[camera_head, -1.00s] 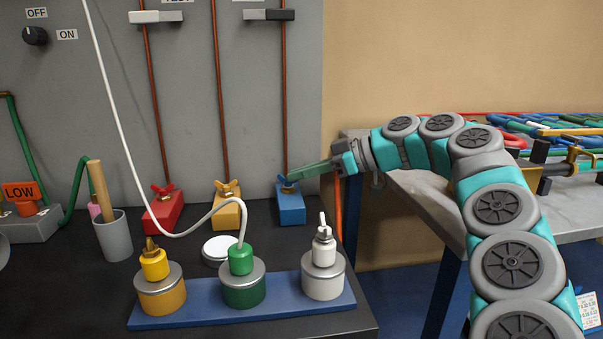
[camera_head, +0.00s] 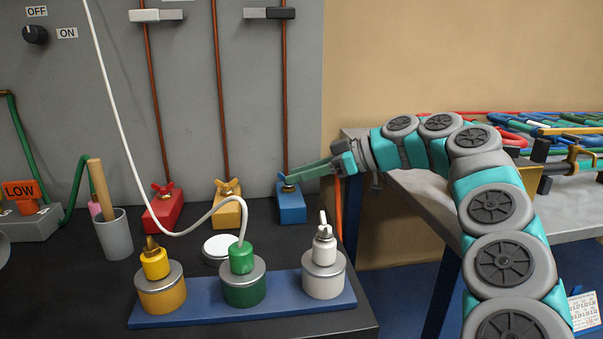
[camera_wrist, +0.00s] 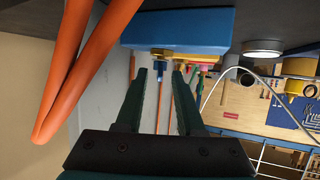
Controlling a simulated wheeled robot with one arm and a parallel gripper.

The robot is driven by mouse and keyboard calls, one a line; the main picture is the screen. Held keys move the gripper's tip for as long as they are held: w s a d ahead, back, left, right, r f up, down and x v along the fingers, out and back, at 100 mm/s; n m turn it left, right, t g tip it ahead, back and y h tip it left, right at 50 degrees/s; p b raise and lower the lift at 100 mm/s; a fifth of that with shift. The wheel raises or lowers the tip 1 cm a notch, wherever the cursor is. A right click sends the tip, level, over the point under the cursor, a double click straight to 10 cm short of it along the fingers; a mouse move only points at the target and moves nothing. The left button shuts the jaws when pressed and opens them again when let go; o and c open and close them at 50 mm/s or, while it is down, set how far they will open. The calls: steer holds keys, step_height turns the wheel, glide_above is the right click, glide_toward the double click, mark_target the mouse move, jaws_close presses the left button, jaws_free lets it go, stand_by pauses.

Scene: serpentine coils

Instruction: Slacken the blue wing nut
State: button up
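The blue wing nut (camera_wrist: 160,70) sits at the blue block (camera_head: 291,205), at the foot of the right-hand copper rod. In the head view the nut is mostly hidden by my gripper (camera_head: 291,179), which reaches in from the right. In the wrist view my gripper (camera_wrist: 160,73) has its two dark green fingers apart, one on each side of the nut. A narrow gap shows between the nut and the fingers. The blue block (camera_wrist: 180,28) also fills the top of the wrist view, with a brass part next to the nut.
A red block (camera_head: 164,211) and a yellow block (camera_head: 229,213) with wing nuts stand left of the blue one. A white cord (camera_head: 128,150) hangs in front. An orange tube (camera_wrist: 75,75) runs close to my gripper. Capped pots stand on a blue strip (camera_head: 200,313) in front.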

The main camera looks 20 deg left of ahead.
steer(key=v, duration=0.7)
steer(key=shift+d, duration=0.35)
steer(key=shift+r, duration=0.15)
